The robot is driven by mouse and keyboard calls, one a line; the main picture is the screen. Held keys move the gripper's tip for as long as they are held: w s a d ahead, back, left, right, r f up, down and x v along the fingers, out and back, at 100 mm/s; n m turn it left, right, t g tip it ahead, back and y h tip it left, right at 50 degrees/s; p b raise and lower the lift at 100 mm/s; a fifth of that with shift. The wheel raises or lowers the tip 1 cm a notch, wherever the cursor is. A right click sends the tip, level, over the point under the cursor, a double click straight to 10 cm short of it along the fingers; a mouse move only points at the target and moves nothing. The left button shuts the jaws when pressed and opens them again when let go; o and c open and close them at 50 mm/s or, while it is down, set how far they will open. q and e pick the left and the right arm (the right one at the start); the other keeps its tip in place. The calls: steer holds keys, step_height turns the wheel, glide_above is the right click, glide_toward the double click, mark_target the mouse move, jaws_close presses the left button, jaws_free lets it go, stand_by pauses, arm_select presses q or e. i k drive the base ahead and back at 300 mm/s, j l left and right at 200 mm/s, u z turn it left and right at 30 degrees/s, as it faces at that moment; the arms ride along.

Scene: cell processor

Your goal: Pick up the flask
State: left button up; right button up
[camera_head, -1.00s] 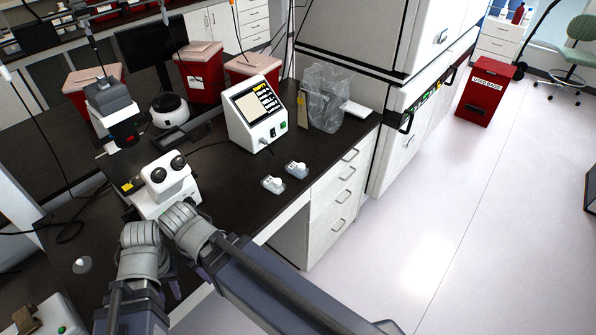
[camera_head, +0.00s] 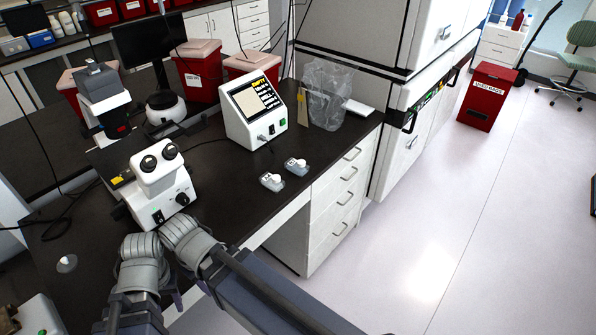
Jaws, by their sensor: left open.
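Two small clear flasks with white caps lie side by side on the dark bench top, the nearer flask (camera_head: 272,182) and the farther flask (camera_head: 297,167), near its front edge. They are apart and nothing touches them. My arms cross the lower left of the view, in front of the microscope. Little of my left gripper (camera_head: 190,292) shows beneath the arm links; it is open, below and left of the flasks and well apart from them. My right gripper cannot be made out.
A white microscope (camera_head: 160,180) stands left of the flasks. A white device with a screen (camera_head: 252,112) stands behind them, beside a clear bag (camera_head: 326,95). White drawers (camera_head: 335,200) are under the bench. Open floor (camera_head: 440,230) lies to the right.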

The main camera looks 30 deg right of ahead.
mark_target(300, 169)
steer(key=l+z, duration=0.3)
steer(key=l, duration=0.9)
steer(key=l+z, duration=0.3)
steer(key=l, duration=0.95)
